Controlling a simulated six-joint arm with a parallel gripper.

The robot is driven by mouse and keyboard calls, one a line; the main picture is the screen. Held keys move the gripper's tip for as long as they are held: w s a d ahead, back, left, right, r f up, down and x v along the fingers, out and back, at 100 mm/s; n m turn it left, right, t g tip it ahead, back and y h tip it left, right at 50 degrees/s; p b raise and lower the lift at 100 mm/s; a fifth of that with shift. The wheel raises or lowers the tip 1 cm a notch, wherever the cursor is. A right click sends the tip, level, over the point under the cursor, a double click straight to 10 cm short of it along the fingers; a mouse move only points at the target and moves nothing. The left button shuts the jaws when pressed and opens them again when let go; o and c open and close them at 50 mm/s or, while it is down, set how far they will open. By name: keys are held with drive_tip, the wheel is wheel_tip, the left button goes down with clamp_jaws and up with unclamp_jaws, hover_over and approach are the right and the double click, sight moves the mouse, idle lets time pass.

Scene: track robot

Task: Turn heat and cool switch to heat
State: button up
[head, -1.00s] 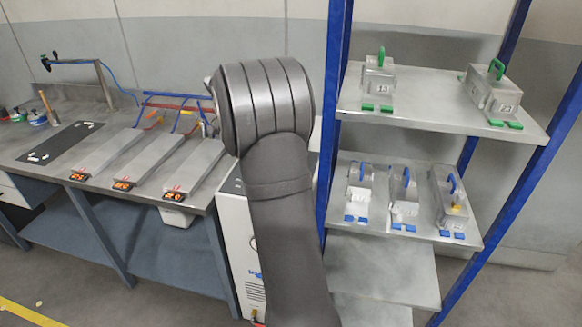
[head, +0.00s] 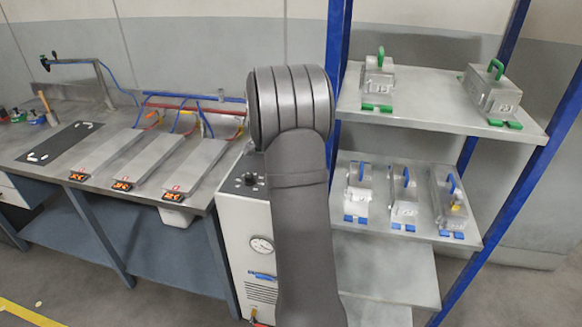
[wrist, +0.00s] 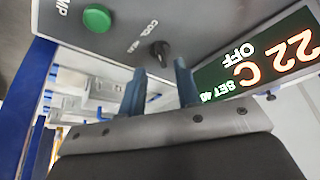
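The heat and cool switch (wrist: 160,52) is a small black knob on a grey panel in the wrist view. The words COOL and, less clearly, HEAT are printed beside it; which one the knob points at cannot be told. My gripper (wrist: 161,68) is open, its two blue-grey fingers apart and just short of the knob, with nothing between them. Whether a finger touches the knob is unclear. In the head view my arm hides the gripper and part of the white machine (head: 235,225) whose top panel bears small black controls (head: 248,180).
A green button (wrist: 97,18) lies left of the knob. A lit display (wrist: 255,65) at right reads 22 C, OFF and SET 40. In the head view, a blue-framed shelf (head: 440,110) with metal boxes stands right of my arm and a workbench (head: 60,185) stands left.

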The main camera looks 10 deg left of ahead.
drive_tip(key=shift+x, duration=2.1)
clamp_jaws()
drive_tip(key=shift+s, duration=0.1)
drive_tip(key=n, duration=0.1)
drive_tip(key=n+y, duration=0.1)
drive_tip(key=n, duration=0.2)
drive_tip(key=shift+s+d+y, duration=0.15)
drive_tip(key=shift+d+y, duration=0.15)
drive_tip(key=shift+d+n+t+y, duration=0.15)
drive_tip(key=shift+n+y, duration=0.3)
drive_tip(key=shift+n, duration=0.85)
drive_tip(key=shift+d+n+t+y, duration=0.15)
drive_tip(key=shift+n+y, duration=0.3)
drive_tip(key=shift+n, duration=0.85)
unclamp_jaws()
